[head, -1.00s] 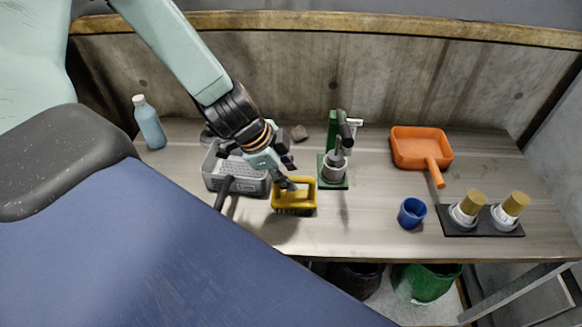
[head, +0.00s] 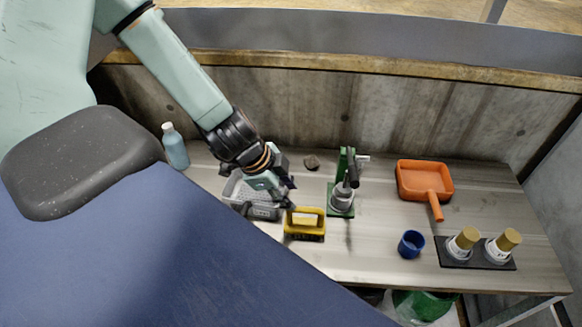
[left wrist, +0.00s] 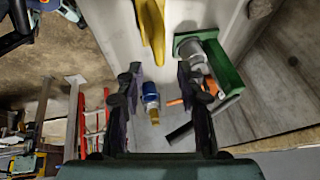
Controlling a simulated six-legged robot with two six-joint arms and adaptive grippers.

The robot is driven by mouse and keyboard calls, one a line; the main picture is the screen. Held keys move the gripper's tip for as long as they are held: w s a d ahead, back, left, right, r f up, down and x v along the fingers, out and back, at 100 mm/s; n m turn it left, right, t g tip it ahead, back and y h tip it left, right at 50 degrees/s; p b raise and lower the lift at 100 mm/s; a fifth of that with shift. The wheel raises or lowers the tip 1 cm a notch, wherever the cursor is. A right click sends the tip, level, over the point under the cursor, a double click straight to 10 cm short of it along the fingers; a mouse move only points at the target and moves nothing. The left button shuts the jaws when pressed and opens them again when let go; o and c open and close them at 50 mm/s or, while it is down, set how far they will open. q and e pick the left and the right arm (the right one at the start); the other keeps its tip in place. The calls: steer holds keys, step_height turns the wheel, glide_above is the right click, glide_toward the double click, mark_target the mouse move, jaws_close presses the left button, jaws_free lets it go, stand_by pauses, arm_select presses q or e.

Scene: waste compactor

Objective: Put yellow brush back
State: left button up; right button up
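The yellow brush (head: 305,222) lies on the table in the head view, in front of the grey basket and the green stand. Its yellow handle (left wrist: 152,30) also shows at the top of the left wrist view, cut off by the frame edge. My left gripper (head: 287,192) is just above and left of the brush. In the left wrist view its fingers (left wrist: 158,76) are apart with nothing held between them, and the brush lies beyond the tips. Whether a finger touches the brush I cannot tell. My right gripper is not in view.
A grey basket (head: 262,211) stands left, partly behind my arm. A green stand (head: 343,208) with a grey cup is close right of the brush. An orange dustpan (head: 424,181), blue cup (head: 411,244) and black tray (head: 476,259) with two capped containers are right. A blue bottle (head: 175,147) stands far left.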

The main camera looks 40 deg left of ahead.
arm_select(q)
steer(key=s+d+f+n+g+y, duration=0.1)
steer(key=s+d+f+n+g, duration=0.1)
steer(key=s+n, duration=0.4)
steer(key=s+d+f+n+g+y+p, duration=0.1)
steer(key=s+d+f+n, duration=0.3)
steer(key=s, duration=1.1)
step_height(320, 180, down, 2)
steer(key=n+g+y, duration=0.1)
steer(key=n, duration=0.1)
steer(key=shift+d+f+n, duration=0.15)
steer(key=shift+d+n, duration=0.1)
steer(key=shift+n, duration=0.05)
